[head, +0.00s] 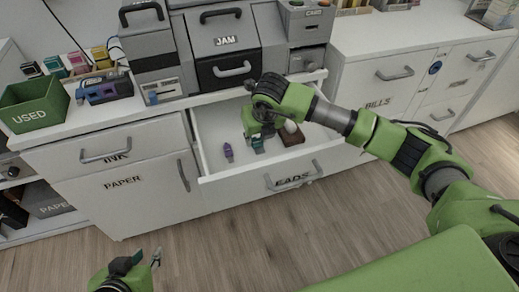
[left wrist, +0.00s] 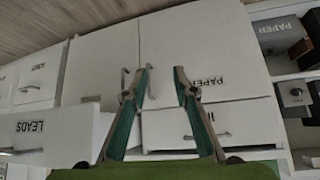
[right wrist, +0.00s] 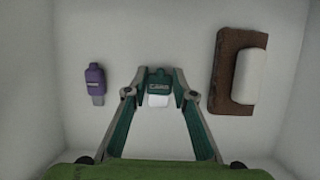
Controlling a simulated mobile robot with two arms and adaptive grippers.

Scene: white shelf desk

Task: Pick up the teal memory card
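The teal memory card (right wrist: 158,82), with a pale end, lies on the floor of the open drawer (head: 209,163) in the right wrist view. My right gripper (right wrist: 159,74) is open, with its fingertips on either side of the card. A small gap seems to remain at each side, though contact is hard to judge. In the head view my right gripper (head: 256,143) reaches down into the drawer and mostly hides the card. My left gripper (head: 142,262) is open and empty, low in front of the cabinets; its fingers also show in the left wrist view (left wrist: 163,68).
A purple stick (right wrist: 95,83) lies left of the card in the drawer. A brown block (right wrist: 227,75) with a white piece (right wrist: 250,76) lies to its right. Drawer walls surround them. A green USED bin (head: 34,106) and grey JAM unit (head: 222,40) stand on the desk.

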